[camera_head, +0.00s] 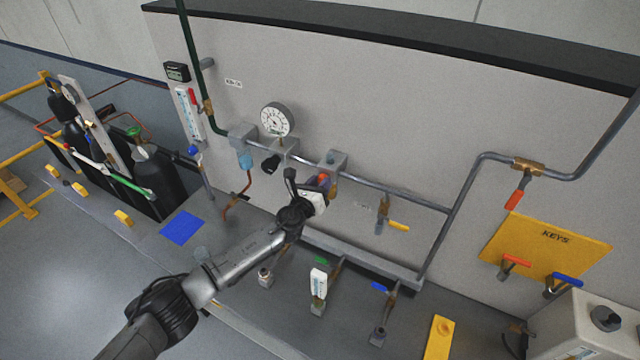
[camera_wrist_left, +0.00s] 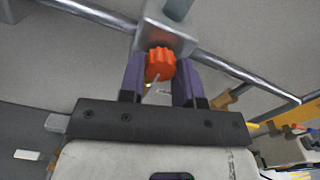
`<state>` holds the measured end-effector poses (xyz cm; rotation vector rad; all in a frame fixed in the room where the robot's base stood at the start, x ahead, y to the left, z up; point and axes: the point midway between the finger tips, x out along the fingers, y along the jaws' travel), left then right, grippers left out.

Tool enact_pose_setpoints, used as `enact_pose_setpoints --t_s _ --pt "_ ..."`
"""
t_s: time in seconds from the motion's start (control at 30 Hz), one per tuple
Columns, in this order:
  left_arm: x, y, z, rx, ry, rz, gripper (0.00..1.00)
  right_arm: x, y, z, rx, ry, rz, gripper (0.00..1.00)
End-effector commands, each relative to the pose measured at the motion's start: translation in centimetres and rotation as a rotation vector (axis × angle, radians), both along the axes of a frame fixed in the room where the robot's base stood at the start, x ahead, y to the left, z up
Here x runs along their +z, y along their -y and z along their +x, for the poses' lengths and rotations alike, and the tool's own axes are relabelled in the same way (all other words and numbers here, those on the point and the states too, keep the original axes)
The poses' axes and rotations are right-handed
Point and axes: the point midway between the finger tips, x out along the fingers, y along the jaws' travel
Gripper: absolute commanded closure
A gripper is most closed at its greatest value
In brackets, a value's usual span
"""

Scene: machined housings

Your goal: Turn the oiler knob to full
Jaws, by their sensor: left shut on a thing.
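The oiler knob (camera_wrist_left: 160,65) is orange and ribbed, under a grey block on the pipe. In the left wrist view it sits between the two purple fingers of my left gripper (camera_wrist_left: 160,82), which is shut on it. A pale pointer-like mark shows just below the knob. In the head view the knob (camera_head: 323,178) is a small orange spot at the tip of my left gripper (camera_head: 318,186), below the grey oiler block (camera_head: 334,160). My gripper hides most of the knob there, and I cannot read its setting. My right gripper is not in view.
A round gauge (camera_head: 277,119) and another grey block (camera_head: 243,135) are left of the oiler on the same pipe. A yellow-handled valve (camera_head: 398,225) hangs to its right. Below are several small valves and a white-faced meter (camera_head: 318,284). A yellow key board (camera_head: 545,245) is at right.

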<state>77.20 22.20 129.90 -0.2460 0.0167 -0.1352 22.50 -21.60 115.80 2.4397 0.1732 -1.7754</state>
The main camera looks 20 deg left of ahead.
Motion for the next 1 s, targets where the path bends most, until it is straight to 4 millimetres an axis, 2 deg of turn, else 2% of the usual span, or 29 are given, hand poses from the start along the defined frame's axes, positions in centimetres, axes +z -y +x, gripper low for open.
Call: enact_pose_setpoints --t_s 0.03,0.3,0.67,0.77,1.0 --pt "0.0 0.0 0.0 0.0 0.0 0.002 0.67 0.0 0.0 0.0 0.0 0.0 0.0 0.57" --pt "0.0 0.0 0.0 0.0 0.0 0.001 0.44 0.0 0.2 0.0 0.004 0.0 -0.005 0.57" --pt "0.0 -0.1 -0.7 -0.001 0.0 0.0 0.44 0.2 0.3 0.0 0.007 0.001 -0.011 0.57" --pt "0.1 -0.3 -1.8 -0.001 0.0 0.001 0.44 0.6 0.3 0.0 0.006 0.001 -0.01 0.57" --pt "0.0 -0.9 -5.9 -0.003 -0.002 0.001 0.44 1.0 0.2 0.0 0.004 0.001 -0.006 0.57"
